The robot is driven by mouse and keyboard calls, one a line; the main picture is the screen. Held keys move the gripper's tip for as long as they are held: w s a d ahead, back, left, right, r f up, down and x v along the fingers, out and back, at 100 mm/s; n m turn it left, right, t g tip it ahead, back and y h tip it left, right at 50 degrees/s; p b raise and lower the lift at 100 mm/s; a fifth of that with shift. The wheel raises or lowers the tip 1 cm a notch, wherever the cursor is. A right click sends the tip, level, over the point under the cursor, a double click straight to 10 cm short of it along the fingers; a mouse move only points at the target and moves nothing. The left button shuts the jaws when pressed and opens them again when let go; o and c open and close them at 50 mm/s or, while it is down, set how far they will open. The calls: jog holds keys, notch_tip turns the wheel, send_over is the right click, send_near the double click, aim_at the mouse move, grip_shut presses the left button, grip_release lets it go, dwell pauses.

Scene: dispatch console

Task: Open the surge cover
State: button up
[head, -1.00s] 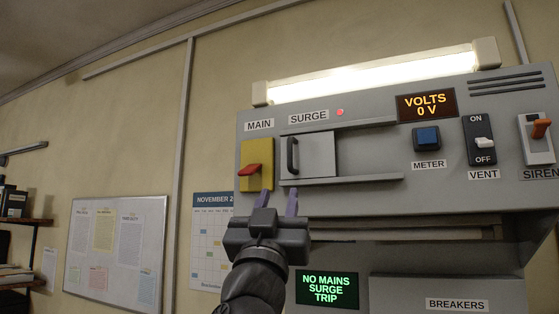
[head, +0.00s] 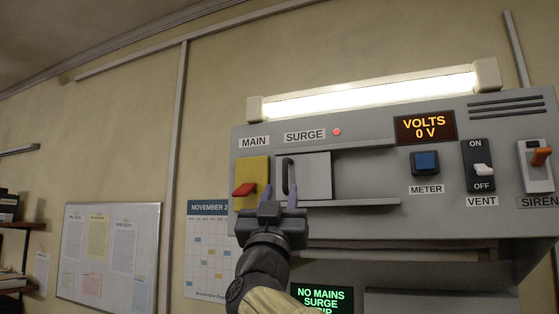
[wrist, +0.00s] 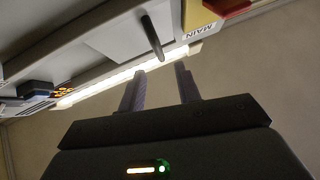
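The surge cover (head: 318,176) is a light grey sliding panel under the SURGE label, between two horizontal rails. It stands at the left end of the rails, with a dark vertical handle (head: 288,177) on its left edge. The handle also shows in the wrist view (wrist: 152,37). My gripper (head: 279,196) is at the lower left of the cover, its two purple fingers pointing up and apart. In the wrist view the open fingers (wrist: 160,88) have nothing between them, and the handle is beyond their tips.
The yellow MAIN switch (head: 252,180) with a red lever is close at the left. The METER button (head: 425,163), VENT switch (head: 482,170) and SIREN switch (head: 540,160) are on the right. A red light (head: 337,132) glows above the cover. The rails run clear to the cover's right.

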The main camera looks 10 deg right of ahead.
aim_at(285, 174)
jog(key=p+x, duration=0.4)
jog(key=x, duration=0.3)
jog(key=shift+w+r, duration=0.1)
jog(key=shift+r, duration=0.15)
jog(key=shift+w+d+r+p, duration=0.2)
jog(key=shift+w+p, duration=0.1)
jog(key=shift+p, duration=0.15)
grip_shut()
